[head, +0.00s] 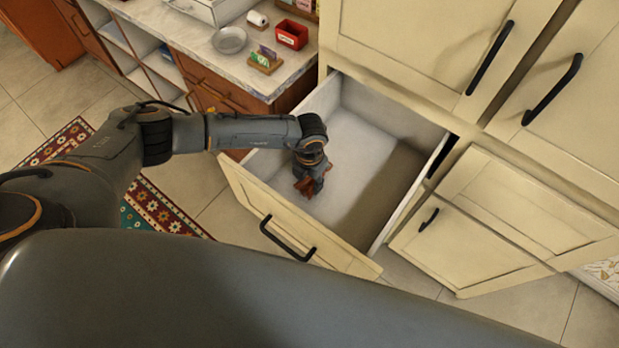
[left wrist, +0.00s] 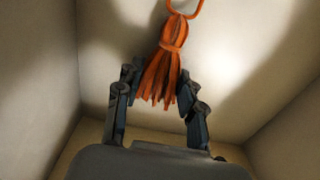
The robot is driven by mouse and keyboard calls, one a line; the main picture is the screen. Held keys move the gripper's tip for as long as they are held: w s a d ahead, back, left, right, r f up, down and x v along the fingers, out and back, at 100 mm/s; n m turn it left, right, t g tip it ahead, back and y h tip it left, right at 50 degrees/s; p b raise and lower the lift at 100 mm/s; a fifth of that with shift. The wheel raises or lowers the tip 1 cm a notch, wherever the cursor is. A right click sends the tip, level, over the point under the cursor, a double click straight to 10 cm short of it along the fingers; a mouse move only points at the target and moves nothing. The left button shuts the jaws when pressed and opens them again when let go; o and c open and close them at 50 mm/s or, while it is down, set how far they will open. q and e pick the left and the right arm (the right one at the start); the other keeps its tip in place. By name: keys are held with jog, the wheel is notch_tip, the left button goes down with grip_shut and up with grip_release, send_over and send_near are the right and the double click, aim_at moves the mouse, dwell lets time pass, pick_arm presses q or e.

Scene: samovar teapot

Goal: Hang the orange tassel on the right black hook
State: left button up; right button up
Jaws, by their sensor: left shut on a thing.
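The orange tassel (left wrist: 163,72) shows in the left wrist view, with its loop at the top and its strands between the fingers of my left gripper. My left gripper (head: 309,184) reaches down into an open drawer (head: 365,150) and is shut on the tassel. In the head view only a small brownish-orange part (head: 302,187) shows at the gripper's tip. Whether the tassel touches the drawer floor cannot be told. I see no black hook in either view. My right gripper is not in view.
The drawer's front panel with a black handle (head: 287,240) stands out from cream cabinets. A counter (head: 200,42) at the upper left holds a metal bowl (head: 229,40) and a red box (head: 291,34). A patterned rug (head: 158,210) lies on the tiled floor.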

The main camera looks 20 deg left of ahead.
aim_at(309, 182)
pick_arm(q)
jog(key=shift+f, duration=0.1)
jog(key=shift+f, duration=0.15)
jog(key=o, duration=1.1)
jog(key=shift+s+a+r+b, duration=0.1)
jog(key=shift+r+b, duration=0.8)
jog(key=shift+r, duration=2.6)
jog(key=shift+s+r+b, duration=0.1)
jog(key=shift+r+b, duration=0.75)
jog(key=shift+r, duration=2.6)
